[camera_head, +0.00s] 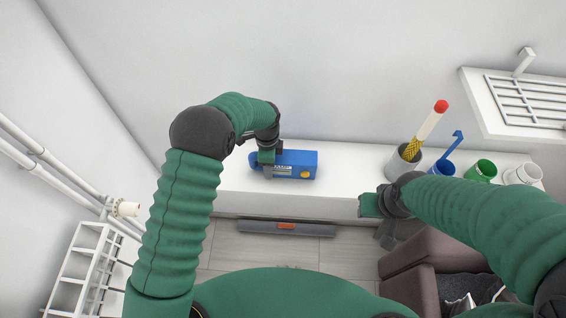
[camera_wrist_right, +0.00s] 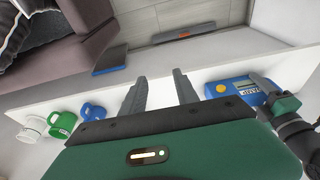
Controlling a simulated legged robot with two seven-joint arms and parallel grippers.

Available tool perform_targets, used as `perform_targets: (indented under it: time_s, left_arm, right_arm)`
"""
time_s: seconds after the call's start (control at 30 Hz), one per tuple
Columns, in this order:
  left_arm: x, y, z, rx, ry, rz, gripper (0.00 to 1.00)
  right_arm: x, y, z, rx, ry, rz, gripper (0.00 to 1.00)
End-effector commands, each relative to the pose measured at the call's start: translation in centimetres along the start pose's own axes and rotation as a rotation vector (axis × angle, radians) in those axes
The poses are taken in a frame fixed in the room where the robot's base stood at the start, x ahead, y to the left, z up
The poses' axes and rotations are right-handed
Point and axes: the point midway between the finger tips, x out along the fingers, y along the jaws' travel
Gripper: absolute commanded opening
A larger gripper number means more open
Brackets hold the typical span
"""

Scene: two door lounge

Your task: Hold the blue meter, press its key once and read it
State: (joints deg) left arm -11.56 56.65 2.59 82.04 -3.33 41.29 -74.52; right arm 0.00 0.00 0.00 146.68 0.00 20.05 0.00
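The blue meter (camera_head: 300,160) stands on the white shelf near the wall. It has a round yellow key (camera_head: 305,175) and a small pale panel (camera_head: 282,170) too small to read. My left gripper (camera_head: 267,164) is at the meter's left end, a finger lying across its front, and appears shut on it. The meter (camera_wrist_right: 216,91) also shows at the right of the right wrist view, with my left gripper's finger across it. My right gripper (camera_wrist_right: 159,88) is open and empty, well to the right of the meter, at the shelf's front edge in the head view.
On the white shelf (camera_head: 345,182) at right stand a grey cup (camera_head: 397,168) with a red-tipped yellow-and-white stick, a blue mug (camera_head: 442,168), a green mug (camera_head: 481,171) and a white mug (camera_head: 524,174). A brown sofa (camera_head: 408,262) is below right. Shelf between meter and cups is clear.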

Motion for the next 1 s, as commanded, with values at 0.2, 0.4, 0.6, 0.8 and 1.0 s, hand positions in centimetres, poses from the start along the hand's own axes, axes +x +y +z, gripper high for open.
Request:
perform_targets:
  time_s: [0.2, 0.4, 0.6, 0.8, 1.0]
  left_arm:
    - [0.10, 0.03, 0.01, 0.000, 0.000, 0.001, 0.19]
    - [0.12, 0.04, 0.01, 0.000, 0.000, 0.002, 0.19]
    - [0.15, 0.06, 0.01, 0.000, 0.000, 0.002, 0.19]
    - [0.17, 0.07, 0.01, 0.000, 0.000, 0.003, 0.19]
    - [0.18, 0.09, 0.01, 0.000, 0.000, 0.003, 0.19]
  right_arm:
    - [0.02, 0.00, 0.00, 0.000, 0.000, 0.000, 0.09]
    - [0.02, 0.00, 0.01, 0.000, 0.000, 0.000, 0.00]
    - [0.03, 0.00, 0.01, 0.000, 0.000, 0.000, 0.00]
    - [0.03, 0.00, 0.01, 0.000, 0.000, 0.000, 0.00]
    - [0.03, 0.00, 0.01, 0.000, 0.000, 0.000, 0.00]
